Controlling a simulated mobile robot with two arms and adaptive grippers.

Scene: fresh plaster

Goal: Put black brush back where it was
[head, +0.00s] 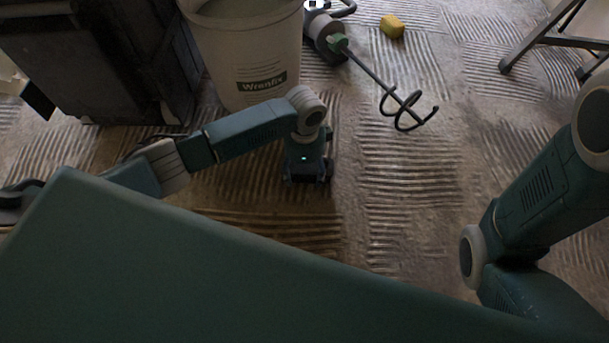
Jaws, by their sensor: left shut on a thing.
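My left gripper (308,176) points down at the ribbed floor, just right of and in front of the white bucket. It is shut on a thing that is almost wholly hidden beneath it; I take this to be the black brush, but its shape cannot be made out. No other black brush can be made out. My right arm comes in at the right and bends down behind my own body, so my right gripper is out of sight.
A white bucket (262,62) marked Wrenfix stands behind my left forearm. A mixer with a spiral paddle (405,108) lies to its right, near a yellow block (392,26). A dark cabinet-like thing (110,62) is at left, metal legs (540,40) at right. The middle floor is clear.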

